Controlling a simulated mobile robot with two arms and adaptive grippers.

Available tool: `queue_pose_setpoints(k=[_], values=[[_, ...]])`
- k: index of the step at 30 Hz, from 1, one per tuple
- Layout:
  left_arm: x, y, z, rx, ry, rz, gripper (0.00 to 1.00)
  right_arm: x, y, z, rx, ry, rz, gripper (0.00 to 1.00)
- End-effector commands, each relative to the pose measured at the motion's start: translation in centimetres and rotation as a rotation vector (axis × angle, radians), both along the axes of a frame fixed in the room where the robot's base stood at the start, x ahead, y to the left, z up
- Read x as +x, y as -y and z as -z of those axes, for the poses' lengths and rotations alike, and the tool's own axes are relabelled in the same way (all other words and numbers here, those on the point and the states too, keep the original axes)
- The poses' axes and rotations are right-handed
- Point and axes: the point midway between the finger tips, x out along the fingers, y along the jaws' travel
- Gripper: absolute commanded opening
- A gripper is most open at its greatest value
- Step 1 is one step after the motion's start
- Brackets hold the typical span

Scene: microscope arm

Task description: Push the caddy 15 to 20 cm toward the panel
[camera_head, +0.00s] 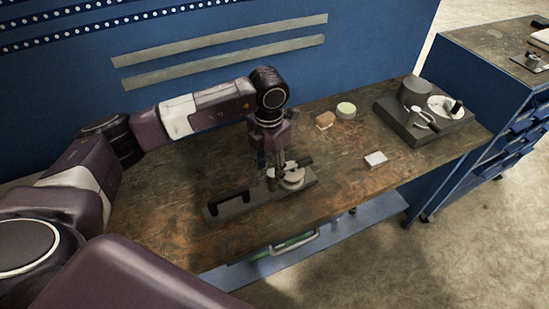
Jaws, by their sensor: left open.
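No thing is plainly marked as the caddy. A flat dark grey base (249,205) with a black handle (229,196) and a round metal part (293,180) lies near the bench's front edge. A dark grey block (400,122) with a cylinder and a pale disc sits at the bench's right end. The blue panel (205,75) stands along the back of the bench. My left gripper (275,178) points down, open, at the round metal part and overlaps it in view. I cannot tell whether it touches. My right gripper is out of view.
The worn bench top (190,165) is clear between the flat base and the panel. A brown block (324,121), a round greenish-topped item (346,110) and a small white box (375,160) lie to the right. A blue cabinet (500,95) stands beyond a floor gap.

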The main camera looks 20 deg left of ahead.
Motion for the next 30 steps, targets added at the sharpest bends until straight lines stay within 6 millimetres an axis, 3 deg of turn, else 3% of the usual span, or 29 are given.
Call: queue_pose_setpoints(k=[9,12,16,21,30], values=[[0.0,0.1,0.0,-0.003,-0.001,0.001,0.41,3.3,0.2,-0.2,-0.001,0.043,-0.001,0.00],[0.0,0.1,0.1,-0.003,-0.001,0.001,0.41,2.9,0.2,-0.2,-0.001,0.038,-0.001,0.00],[0.0,0.1,0.6,-0.004,-0.003,0.000,0.41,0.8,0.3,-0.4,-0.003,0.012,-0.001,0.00],[-0.2,0.1,2.9,-0.003,-0.006,0.000,0.41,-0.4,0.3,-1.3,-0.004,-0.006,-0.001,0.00],[0.0,0.1,6.9,-0.004,-0.003,-0.001,0.41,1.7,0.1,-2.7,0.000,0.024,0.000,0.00]])
